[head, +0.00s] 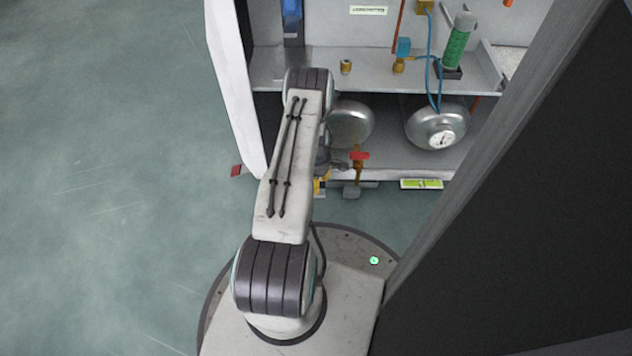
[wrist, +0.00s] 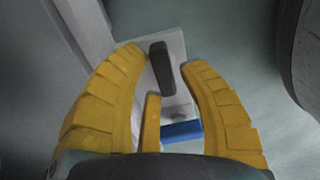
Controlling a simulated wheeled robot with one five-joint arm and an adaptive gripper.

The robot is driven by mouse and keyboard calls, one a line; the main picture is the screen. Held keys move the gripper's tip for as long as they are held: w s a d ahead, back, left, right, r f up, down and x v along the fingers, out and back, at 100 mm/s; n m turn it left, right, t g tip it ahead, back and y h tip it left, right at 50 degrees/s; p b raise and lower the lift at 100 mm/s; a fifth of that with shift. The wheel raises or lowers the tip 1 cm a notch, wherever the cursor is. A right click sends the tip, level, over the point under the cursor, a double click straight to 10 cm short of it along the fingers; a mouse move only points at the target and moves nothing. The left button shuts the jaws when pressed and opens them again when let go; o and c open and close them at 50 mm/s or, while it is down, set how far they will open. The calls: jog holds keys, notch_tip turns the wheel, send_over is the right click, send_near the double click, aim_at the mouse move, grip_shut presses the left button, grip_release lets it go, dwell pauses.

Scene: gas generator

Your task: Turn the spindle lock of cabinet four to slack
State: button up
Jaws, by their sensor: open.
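In the wrist view my gripper (wrist: 165,59) is open, with yellow fingers spread to the left and right. A dark grey lever (wrist: 161,68) on a white plate (wrist: 178,50) shows between the fingertips, slanting slightly. It looks like the spindle lock, but no label shows. I see no contact between the fingers and the lever. A blue part (wrist: 182,132) lies below the plate, partly hidden by the right finger. In the head view my gripper (head: 320,186) is mostly hidden behind my arm, low at the front of the open cabinet (head: 330,62).
Inside the cabinet are two silver tanks (head: 436,122), a green cylinder (head: 457,45) on the shelf and a red-handled valve (head: 359,156) near the bottom front. A dark panel (head: 510,200) stands close on the right. The floor (head: 100,180) at left is clear.

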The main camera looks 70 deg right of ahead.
notch_tip(320, 180, up, 12)
jog(key=shift+f, duration=0.15)
dwell(0.4)
dwell(0.7)
